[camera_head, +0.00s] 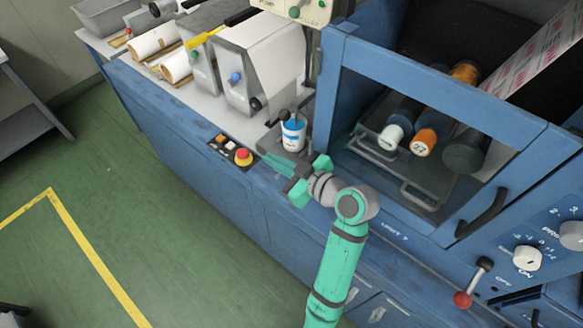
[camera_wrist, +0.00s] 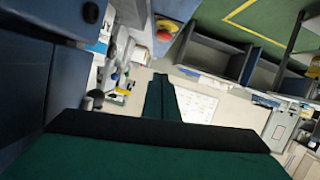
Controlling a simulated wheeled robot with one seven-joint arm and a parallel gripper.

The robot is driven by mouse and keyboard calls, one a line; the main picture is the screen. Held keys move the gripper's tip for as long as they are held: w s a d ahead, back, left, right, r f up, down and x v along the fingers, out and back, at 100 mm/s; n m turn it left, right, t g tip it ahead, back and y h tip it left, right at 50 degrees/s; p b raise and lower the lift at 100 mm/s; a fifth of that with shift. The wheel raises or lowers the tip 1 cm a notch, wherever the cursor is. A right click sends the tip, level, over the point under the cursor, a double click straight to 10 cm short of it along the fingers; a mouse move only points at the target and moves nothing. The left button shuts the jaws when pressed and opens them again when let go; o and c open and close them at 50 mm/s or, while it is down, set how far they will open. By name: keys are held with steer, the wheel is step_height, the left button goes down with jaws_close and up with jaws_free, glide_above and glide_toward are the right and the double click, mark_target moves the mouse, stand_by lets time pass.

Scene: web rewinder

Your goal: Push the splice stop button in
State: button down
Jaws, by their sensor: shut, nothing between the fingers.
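A red mushroom button (camera_head: 243,156) on a yellow base sits at the near end of a small dark control panel (camera_head: 220,144) on the blue machine's front ledge. It also shows in the wrist view (camera_wrist: 164,36) near the top. Smaller white and orange buttons (camera_head: 226,143) share the panel. I cannot read any label, so I cannot tell for sure which is the splice stop. My gripper (camera_head: 263,159) is shut and empty, its fingers pointing left toward the panel. The fingertips are just right of the red button and look apart from it. The fingers fill the lower middle of the wrist view (camera_wrist: 161,97).
A white and blue can (camera_head: 293,134) stands on the ledge just behind my gripper. The blue machine frame (camera_head: 325,110) rises to the right, with rollers inside. A red-knobbed lever (camera_head: 463,299) is at lower right.

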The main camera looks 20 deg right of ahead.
steer(key=v, duration=0.6)
steer(key=shift+s, duration=0.2)
steer(key=shift+w, duration=0.1)
